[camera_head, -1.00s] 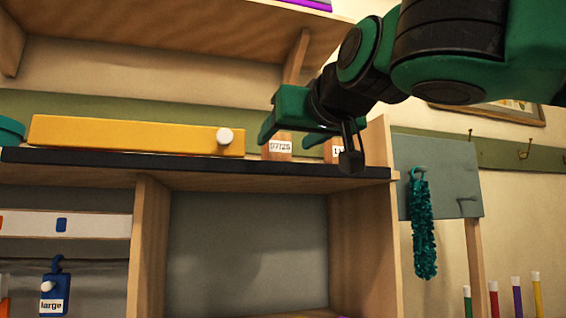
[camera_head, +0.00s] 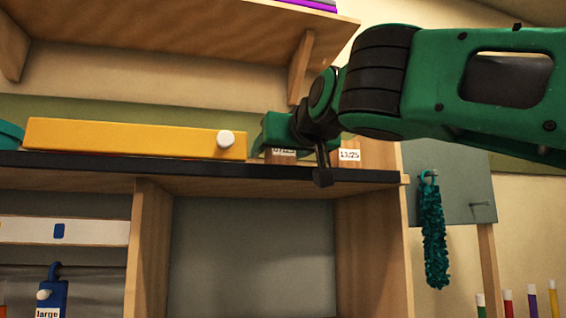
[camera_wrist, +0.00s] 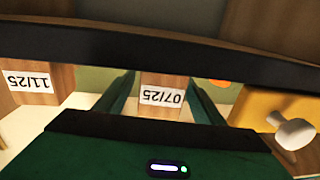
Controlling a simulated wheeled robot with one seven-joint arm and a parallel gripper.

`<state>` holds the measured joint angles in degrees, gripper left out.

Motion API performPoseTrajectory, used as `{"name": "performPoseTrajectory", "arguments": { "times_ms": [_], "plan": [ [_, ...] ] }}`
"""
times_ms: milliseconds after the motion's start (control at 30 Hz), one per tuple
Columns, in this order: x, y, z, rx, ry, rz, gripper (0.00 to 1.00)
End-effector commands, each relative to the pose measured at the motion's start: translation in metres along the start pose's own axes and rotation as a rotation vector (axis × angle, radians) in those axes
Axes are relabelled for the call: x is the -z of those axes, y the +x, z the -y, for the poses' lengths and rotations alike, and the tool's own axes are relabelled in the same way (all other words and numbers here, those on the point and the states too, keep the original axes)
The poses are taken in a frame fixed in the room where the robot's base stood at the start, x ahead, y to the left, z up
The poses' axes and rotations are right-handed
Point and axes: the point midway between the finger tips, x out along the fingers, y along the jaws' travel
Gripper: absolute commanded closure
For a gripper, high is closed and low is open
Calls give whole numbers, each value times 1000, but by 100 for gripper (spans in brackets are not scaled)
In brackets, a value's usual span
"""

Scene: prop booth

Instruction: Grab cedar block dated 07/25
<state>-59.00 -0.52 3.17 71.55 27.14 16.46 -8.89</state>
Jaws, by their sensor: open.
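The wooden block dated 07/25 (camera_head: 284,154) stands on the dark-edged shelf top, mostly hidden behind my gripper (camera_head: 275,137). In the wrist view the 07/25 block (camera_wrist: 161,106) shows its label upside down, between the two green fingers of my gripper (camera_wrist: 162,80). The fingers are open, one on each side, with a visible gap to the block. A second wooden block, dated 11/25 (camera_head: 352,155), stands to the right; it also shows at the left of the wrist view (camera_wrist: 40,84).
A long yellow box (camera_head: 120,138) with a white knob (camera_head: 226,139) lies just left of the 07/25 block. A teal round item (camera_head: 10,134) is at the far left. A wooden shelf (camera_head: 180,30) hangs above. A grey board (camera_head: 455,175) with a teal garland (camera_head: 433,235) is at right.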

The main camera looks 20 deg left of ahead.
Motion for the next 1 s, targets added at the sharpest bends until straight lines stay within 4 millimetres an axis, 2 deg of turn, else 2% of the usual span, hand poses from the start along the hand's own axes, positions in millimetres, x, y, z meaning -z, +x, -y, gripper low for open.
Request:
{"name": "performPoseTrajectory", "arguments": {
  "times_ms": [33, 200, 500, 700, 1000],
  "plan": [
    [-3, 9, 0, -1, -1, 2, 38],
    [-1, 24, 0, 0, 0, 0, 38],
    [-1, 27, -2, -1, 0, 0, 38],
    [-1, 27, -2, -2, -1, 0, 83],
    [0, 27, -2, -2, 0, 0, 83]
  ]
}}
